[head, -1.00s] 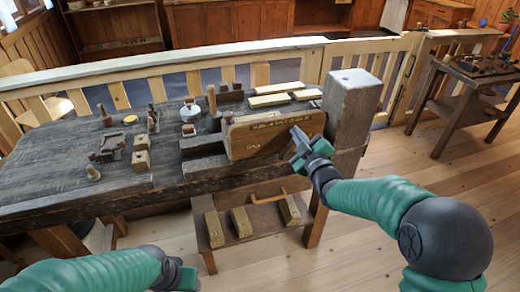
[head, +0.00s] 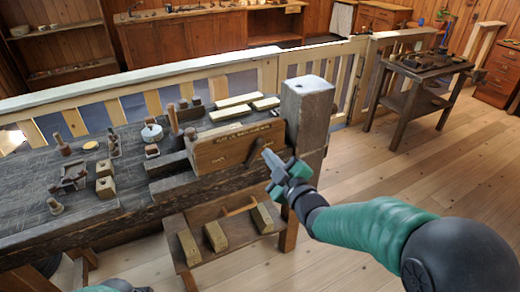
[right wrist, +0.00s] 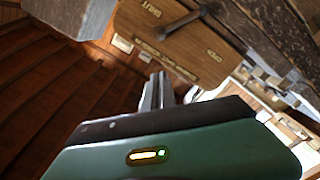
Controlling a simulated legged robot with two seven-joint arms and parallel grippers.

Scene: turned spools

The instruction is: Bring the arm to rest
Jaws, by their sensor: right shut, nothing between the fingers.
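My right gripper (head: 272,168) is shut and empty. In the head view it is in front of the bench's right end, by the lower right of a wooden panel (head: 225,148) and the thick post (head: 307,105). The right wrist view shows its closed fingers (right wrist: 155,92) pointing at the panel (right wrist: 180,50), apparently with a gap. The panel carries a dark lever (right wrist: 178,24) and lettering; the lever (head: 256,151) also shows in the head view. Only a sliver of my left arm (head: 115,286) shows at the bottom edge; its fingers are out of view.
The dark workbench (head: 130,190) holds several wooden blocks, spools and tools. A low shelf (head: 230,252) below holds wooden blocks. A fence (head: 130,85) runs behind. A side table (head: 425,72) stands at the right. The floor (head: 400,170) to the right is clear.

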